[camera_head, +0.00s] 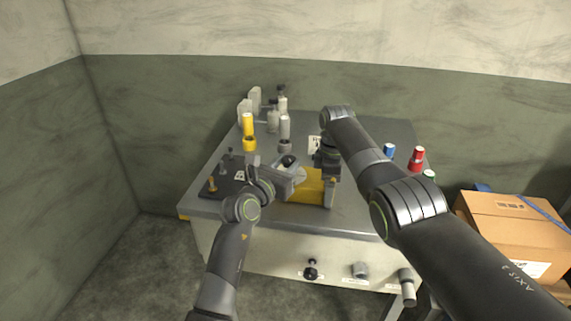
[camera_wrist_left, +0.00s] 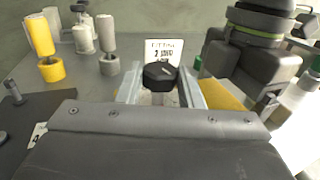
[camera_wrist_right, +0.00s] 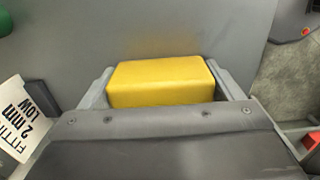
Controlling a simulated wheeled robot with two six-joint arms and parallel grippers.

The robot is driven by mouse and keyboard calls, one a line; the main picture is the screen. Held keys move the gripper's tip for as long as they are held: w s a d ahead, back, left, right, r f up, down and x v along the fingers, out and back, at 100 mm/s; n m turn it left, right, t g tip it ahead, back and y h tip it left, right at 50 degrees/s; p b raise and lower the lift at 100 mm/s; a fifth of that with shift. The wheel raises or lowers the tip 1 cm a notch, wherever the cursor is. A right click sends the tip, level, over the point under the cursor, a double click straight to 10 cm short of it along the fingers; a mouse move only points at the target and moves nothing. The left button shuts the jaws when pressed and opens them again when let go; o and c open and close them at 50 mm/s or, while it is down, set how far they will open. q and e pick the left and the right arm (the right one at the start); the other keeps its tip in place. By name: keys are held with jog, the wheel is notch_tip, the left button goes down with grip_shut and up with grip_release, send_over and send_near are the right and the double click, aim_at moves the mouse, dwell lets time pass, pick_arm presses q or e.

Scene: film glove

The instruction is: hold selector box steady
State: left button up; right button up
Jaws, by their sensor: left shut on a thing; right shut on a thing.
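The selector box is a yellow block (camera_head: 308,190) near the middle of the grey table, partly hidden by my grippers. In the right wrist view the yellow block (camera_wrist_right: 160,70) lies between the fingers of my right gripper (camera_wrist_right: 160,90), which is shut on it. A black round knob (camera_head: 288,160) shows beside the block. In the left wrist view the knob (camera_wrist_left: 159,74) is between the two pale fingers of my left gripper (camera_wrist_left: 160,92), which is shut on it. The block (camera_wrist_left: 221,95) shows behind the right finger there. How the knob joins the block is hidden.
A white card (camera_wrist_left: 165,48) reading "FITTING 2 mm LOW" stands behind the knob. Yellow (camera_head: 248,125) and grey (camera_head: 284,128) cylinders stand at the back left. Blue (camera_head: 389,151), red (camera_head: 417,155) and green pieces are at the right. A cardboard box (camera_head: 515,230) sits beyond the table.

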pick_arm(q)
jog(key=shift+f+y, duration=0.2)
jog(key=shift+y, duration=0.1)
jog(key=o, duration=1)
jog(key=shift+r, duration=0.1)
jog(key=shift+c, duration=0.2)
jog(key=shift+s, duration=0.1)
jog(key=v, duration=1.1)
jog(key=shift+s+a, duration=0.2)
jog(key=shift+s, duration=0.2)
